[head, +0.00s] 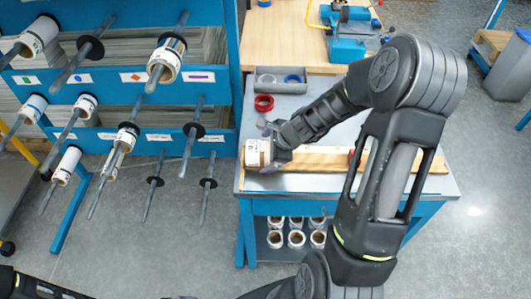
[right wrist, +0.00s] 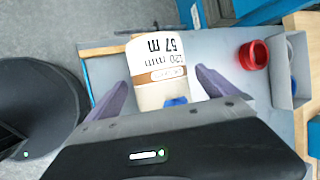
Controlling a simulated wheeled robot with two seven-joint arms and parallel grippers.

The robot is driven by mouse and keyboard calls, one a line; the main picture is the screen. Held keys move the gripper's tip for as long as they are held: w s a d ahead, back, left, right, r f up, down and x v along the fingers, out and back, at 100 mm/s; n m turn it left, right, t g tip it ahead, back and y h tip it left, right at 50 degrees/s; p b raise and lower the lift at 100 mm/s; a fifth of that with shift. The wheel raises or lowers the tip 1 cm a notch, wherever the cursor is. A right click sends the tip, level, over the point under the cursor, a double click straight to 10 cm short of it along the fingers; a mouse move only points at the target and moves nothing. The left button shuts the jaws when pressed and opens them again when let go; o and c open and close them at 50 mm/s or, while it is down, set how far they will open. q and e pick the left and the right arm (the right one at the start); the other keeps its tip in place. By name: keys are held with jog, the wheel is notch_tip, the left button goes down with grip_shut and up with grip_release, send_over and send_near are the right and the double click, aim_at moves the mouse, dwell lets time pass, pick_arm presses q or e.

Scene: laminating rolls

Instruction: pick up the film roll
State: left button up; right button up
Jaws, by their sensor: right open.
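The film roll (head: 254,153) is a short white cylinder with a brown band, at the left end of a wooden strip on the grey-topped table. In the right wrist view the roll (right wrist: 160,62) shows printed text, "120 mm 57 m", and a small blue patch at its near end. My right gripper (head: 275,147) is at the roll's right side in the head view. In the right wrist view its open fingers (right wrist: 161,82) stand on either side of the roll's near part; I cannot tell whether they touch it. My left gripper is not in view.
A red ring (head: 264,103) lies behind the roll, near a grey tray (head: 281,80) with rings. A blue rack (head: 140,120) with pegs and rolls stands left. Several white rolls stand on the shelf below the table. The wooden strip (head: 320,158) runs right under my arm.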

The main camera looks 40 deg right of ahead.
jog(key=shift+f, duration=0.2)
jog(key=shift+c, duration=0.3)
jog(key=c, duration=1.7)
jog(key=shift+s+a, duration=0.1)
jog(key=shift+r, duration=0.35)
notch_tip(320, 180, up, 8)
jog(key=p, duration=0.5)
jog(key=shift+p, duration=0.3)
jog(key=shift+r+b, duration=0.25)
jog(key=shift+b, duration=0.05)
jog(key=shift+r, duration=0.7)
